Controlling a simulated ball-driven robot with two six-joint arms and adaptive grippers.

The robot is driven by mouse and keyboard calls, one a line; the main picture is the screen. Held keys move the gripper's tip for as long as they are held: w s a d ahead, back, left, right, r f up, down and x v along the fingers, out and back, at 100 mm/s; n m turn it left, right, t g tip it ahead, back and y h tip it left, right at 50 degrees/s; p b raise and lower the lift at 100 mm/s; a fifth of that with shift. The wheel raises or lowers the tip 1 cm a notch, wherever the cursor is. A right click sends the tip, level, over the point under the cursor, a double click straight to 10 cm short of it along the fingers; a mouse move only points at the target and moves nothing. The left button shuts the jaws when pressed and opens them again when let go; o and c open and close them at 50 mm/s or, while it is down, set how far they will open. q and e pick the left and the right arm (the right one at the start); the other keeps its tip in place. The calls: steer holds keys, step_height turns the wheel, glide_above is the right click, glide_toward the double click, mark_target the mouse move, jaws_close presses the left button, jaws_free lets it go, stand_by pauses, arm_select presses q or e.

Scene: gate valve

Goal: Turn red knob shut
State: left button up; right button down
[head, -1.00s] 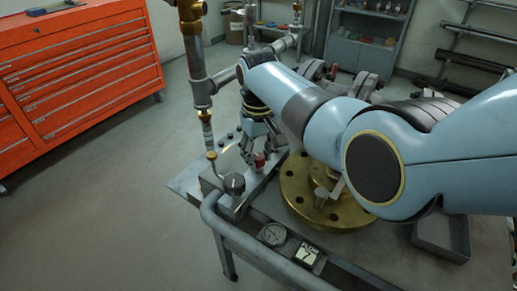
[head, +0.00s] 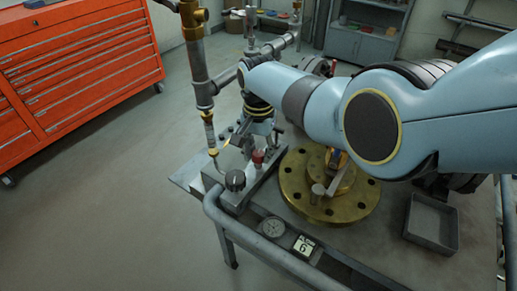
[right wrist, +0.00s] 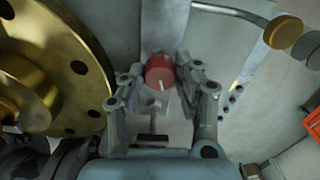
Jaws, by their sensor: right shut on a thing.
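The red knob (head: 258,157) is on a grey block (head: 238,196) at the left end of the bench. My right gripper (head: 257,142) reaches down over it from above and is closed around it. A small display (head: 304,246) at the front of the bench reads 6. My left gripper is not in view.
A brass flange (head: 355,205) stands right of the knob. A red tool cabinet (head: 75,75) stands behind at left.

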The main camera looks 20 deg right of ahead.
mark_target(259, 153)
steer(key=shift+w+m, duration=0.1)
steer(key=shift+m, duration=1.6)
steer(key=c, duration=0.9)
jaws_free()
steer(key=shift+c, duration=0.2)
step_height(259, 153, up, 12)
